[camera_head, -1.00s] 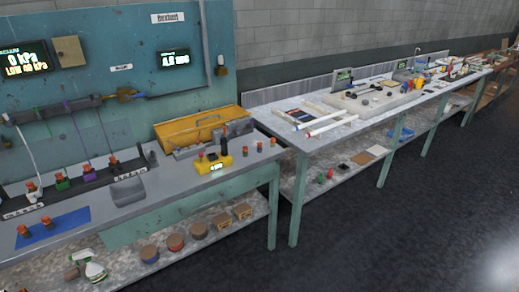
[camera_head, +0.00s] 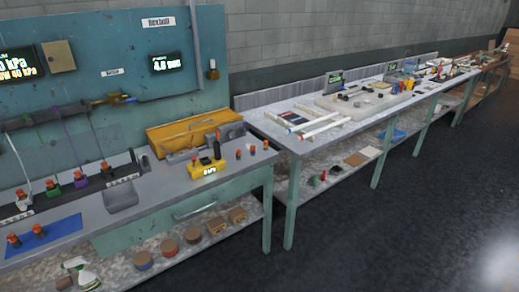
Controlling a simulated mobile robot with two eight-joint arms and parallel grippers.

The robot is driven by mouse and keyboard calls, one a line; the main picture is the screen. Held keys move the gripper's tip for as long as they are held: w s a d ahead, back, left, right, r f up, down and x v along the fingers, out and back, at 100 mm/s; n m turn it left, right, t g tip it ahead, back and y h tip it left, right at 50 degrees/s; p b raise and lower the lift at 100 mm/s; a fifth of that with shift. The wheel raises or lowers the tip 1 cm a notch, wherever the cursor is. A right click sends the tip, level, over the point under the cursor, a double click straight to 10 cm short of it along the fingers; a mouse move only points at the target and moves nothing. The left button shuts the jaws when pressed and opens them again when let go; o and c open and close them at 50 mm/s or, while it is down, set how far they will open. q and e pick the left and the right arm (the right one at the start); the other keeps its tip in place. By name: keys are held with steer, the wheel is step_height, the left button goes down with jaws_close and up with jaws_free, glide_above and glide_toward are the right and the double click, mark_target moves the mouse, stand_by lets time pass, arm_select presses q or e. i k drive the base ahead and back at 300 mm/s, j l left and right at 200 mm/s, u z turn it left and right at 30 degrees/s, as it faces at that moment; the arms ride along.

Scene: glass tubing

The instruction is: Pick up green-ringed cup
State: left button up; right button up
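No cup with a clear green ring can be made out. A small orange-topped vessel with a green part (camera_head: 55,190) stands in the dark rack on the left workbench; it is too small to tell whether this is the cup. Neither of my grippers is in view.
The left workbench (camera_head: 155,200) holds a yellow device (camera_head: 207,170), a yellow toolbox (camera_head: 190,130), a grey bin (camera_head: 121,197) and a blue mat (camera_head: 50,232). A longer table (camera_head: 283,137) stands to the right. The dark floor (camera_head: 400,220) at right is clear.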

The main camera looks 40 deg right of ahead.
mark_target(238, 155)
steer(key=i+l+z, duration=0.15)
steer(key=i+l, duration=0.15)
steer(key=i, duration=0.15)
steer(key=i+l+z, duration=0.2)
steer(key=i, duration=0.25)
steer(key=i+l+z, duration=0.15)
steer(key=i, duration=0.3)
steer(key=i+l+z, duration=0.15)
steer(key=i, duration=0.35)
